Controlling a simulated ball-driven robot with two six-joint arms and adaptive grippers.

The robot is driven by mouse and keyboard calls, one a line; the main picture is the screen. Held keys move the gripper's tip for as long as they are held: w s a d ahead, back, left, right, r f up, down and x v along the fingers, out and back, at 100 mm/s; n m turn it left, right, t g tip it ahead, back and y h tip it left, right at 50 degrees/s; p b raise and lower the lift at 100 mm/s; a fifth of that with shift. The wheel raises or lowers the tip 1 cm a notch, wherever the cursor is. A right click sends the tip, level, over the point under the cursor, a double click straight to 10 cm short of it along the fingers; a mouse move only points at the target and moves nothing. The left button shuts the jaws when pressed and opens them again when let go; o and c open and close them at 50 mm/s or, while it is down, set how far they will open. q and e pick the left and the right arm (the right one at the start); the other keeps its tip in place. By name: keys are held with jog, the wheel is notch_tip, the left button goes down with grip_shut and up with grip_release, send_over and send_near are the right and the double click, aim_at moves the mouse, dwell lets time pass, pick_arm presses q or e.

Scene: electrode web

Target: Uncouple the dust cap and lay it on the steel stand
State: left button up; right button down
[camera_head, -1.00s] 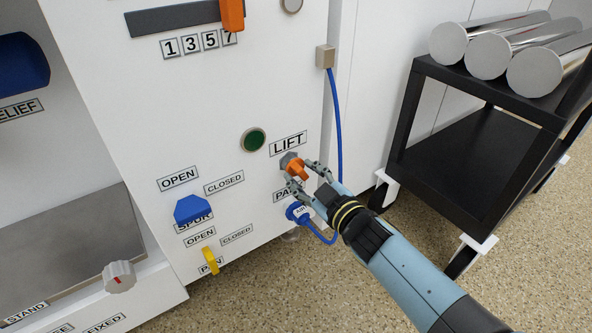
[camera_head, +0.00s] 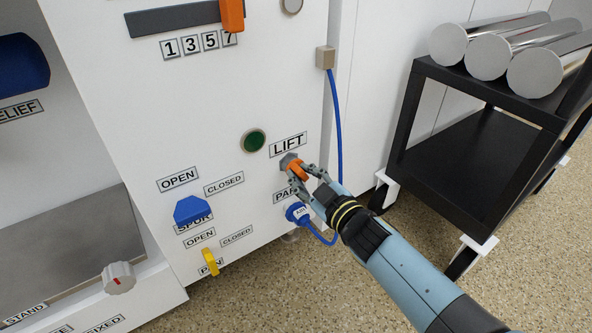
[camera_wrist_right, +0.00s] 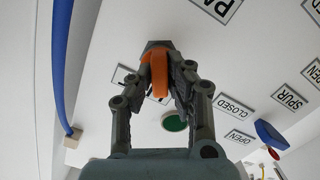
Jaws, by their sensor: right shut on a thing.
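The orange dust cap (camera_head: 297,169) sits on a grey fitting (camera_head: 288,160) on the white panel, just below the LIFT label. My right gripper (camera_head: 299,174) is shut on the cap, its fingers on either side of it. In the right wrist view, the orange cap (camera_wrist_right: 159,76) shows between the two fingers, with the grey fitting (camera_wrist_right: 158,46) beyond it. The cap appears to be still against the fitting. The steel stand (camera_head: 75,245) is a bare grey plate at the lower left, by the STAND label. My left gripper is not in view.
A blue plug with a cable (camera_head: 298,213) sits just below the cap, by the PARK label. A blue handle (camera_head: 191,210), a yellow handle (camera_head: 210,261) and a green button (camera_head: 253,140) are on the panel. A black cart (camera_head: 470,150) carries metal cylinders at right.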

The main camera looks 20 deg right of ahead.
jog(key=shift+f+n+b, duration=0.15)
jog(key=shift+n+b, duration=0.85)
jog(key=shift+n, duration=0.4)
jog(key=shift+s+n+b, duration=0.1)
jog(key=shift+n+b, duration=0.7)
jog(key=shift+n, duration=0.2)
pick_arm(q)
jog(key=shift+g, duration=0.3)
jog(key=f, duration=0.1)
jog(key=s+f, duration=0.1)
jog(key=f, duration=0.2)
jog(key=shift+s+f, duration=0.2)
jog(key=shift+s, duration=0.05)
